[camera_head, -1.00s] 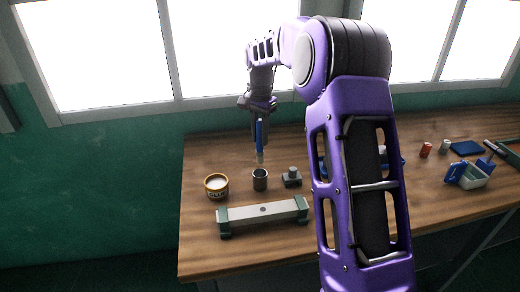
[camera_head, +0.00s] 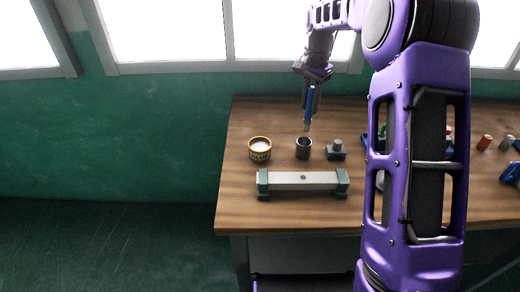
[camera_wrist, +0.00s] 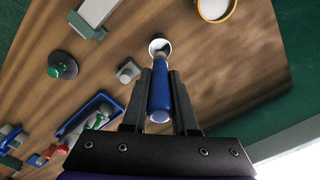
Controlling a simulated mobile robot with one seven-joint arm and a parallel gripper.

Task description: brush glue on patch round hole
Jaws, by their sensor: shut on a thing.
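My gripper (camera_head: 311,84) is shut on a brush with a blue handle (camera_wrist: 160,92). The brush hangs bristles down above a dark open cup (camera_head: 303,149); its tip looks just over the rim, apart from it. In the wrist view the cup's rim (camera_wrist: 160,42) shows beyond the handle, and the bristles are hidden. A pale bar (camera_head: 285,180) with green end blocks lies in front of the cup, with a small dark hole (camera_head: 303,178) at its middle. A yellow-banded tin (camera_head: 260,155) with white contents stands left of the cup.
A small grey block with a knob (camera_head: 337,152) stands right of the cup. Red (camera_head: 485,142) and grey cylinders stand further right. My arm hides part of the bench.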

